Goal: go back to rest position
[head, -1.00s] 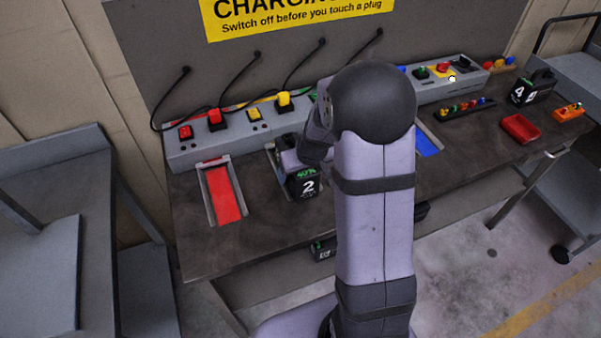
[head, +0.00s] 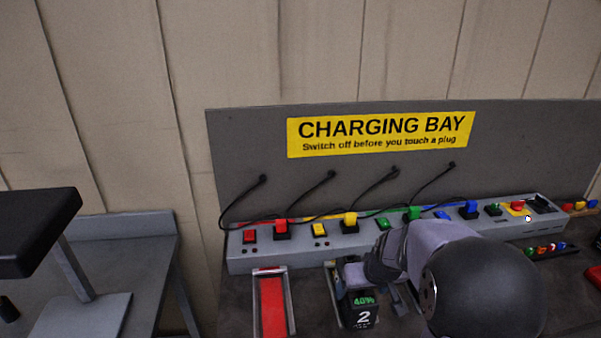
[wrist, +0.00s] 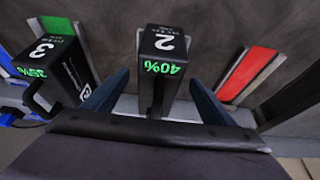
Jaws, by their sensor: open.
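My gripper (wrist: 160,88) is open, with one finger on each side of the black battery numbered 2 (wrist: 162,50) in the wrist view. The battery reads 40% in green; a gap shows on both sides of it. In the head view battery 2 (head: 362,316) stands at the bench front, right of the red bay, with my arm coming in from the right. The fingertips are mostly hidden there. Battery 3 (wrist: 60,68) stands beside a green bay strip at the left of the wrist view.
The red bay (head: 272,305) is empty. A grey charging strip (head: 262,258) with coloured switches and plugs runs along the bench back, and black cables hang from the panel (head: 500,140) above. A yellow CHARGING BAY sign (head: 380,133) is on it. A grey cart (head: 105,250) stands at left.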

